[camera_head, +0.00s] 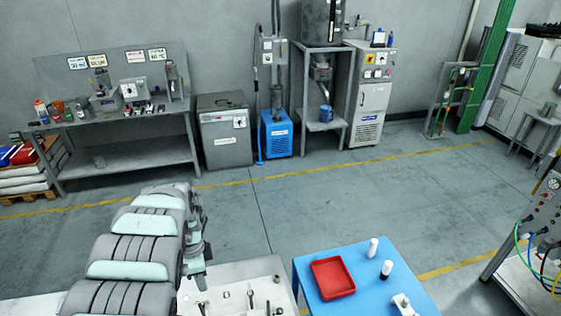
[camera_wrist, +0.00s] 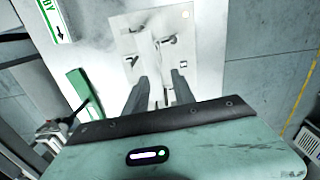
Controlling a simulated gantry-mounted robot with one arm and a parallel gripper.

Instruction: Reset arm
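My gripper (camera_wrist: 160,88) shows in the wrist view with its two dark fingers apart and a gap between them. I see nothing held in it. Beyond the fingertips is a pale panel (camera_wrist: 178,22) with small dark fittings, and a pale upright shape stands in front of it. In the head view my arm's large grey and mint links fill the lower left. The fingertips cannot be made out there.
A white worktop (camera_head: 225,273) with small metal parts lies beside my arm. Right of it, a blue table (camera_head: 313,252) bears a red tray (camera_head: 333,278) and white cylinders (camera_head: 373,247). A workbench (camera_head: 126,153) and machines line the back wall. The floor between is clear.

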